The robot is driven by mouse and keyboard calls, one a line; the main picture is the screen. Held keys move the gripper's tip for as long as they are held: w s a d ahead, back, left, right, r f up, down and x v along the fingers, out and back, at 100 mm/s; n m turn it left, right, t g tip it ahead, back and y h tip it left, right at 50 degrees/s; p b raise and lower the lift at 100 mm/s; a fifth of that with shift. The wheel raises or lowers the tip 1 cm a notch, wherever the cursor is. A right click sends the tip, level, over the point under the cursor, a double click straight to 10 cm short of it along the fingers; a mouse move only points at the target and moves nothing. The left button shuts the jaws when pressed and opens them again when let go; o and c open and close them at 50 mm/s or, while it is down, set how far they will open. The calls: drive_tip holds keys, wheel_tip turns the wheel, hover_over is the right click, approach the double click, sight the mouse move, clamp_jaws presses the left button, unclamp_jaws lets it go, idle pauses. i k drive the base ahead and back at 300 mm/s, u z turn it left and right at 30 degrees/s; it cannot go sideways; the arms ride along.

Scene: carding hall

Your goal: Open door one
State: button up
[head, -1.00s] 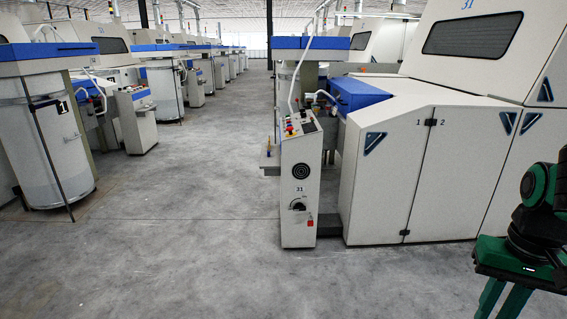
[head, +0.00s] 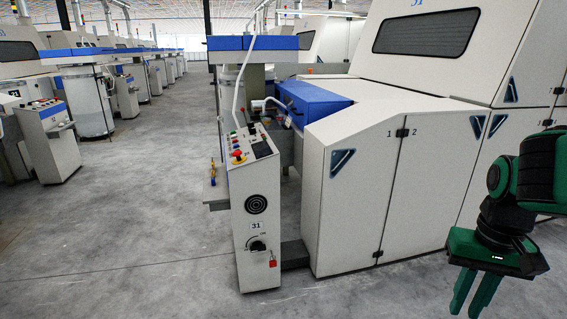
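Door one (head: 352,191) is the white panel marked "1" on the front of machine 31 in the head view. It looks shut, flush beside door two (head: 434,195), with black hinges on the seam between them. Door one has a dark blue-framed triangular recess (head: 342,161) near its upper left corner. My gripper (head: 471,297) is at the lower right, fingers pointing down, with a gap between the two green fingers. It is open and empty, to the right of door one and apart from it in the picture.
A control post (head: 257,205) marked 31, with buttons and a rotary switch, stands just left of door one. Open grey floor (head: 150,240) lies to the left and in front. More machines line the aisle, including a control cabinet (head: 50,140) at left.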

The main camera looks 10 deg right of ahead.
sight(358, 171)
drive_tip(key=z, duration=0.25)
drive_tip(key=i, duration=1.45)
drive_tip(key=z, duration=0.25)
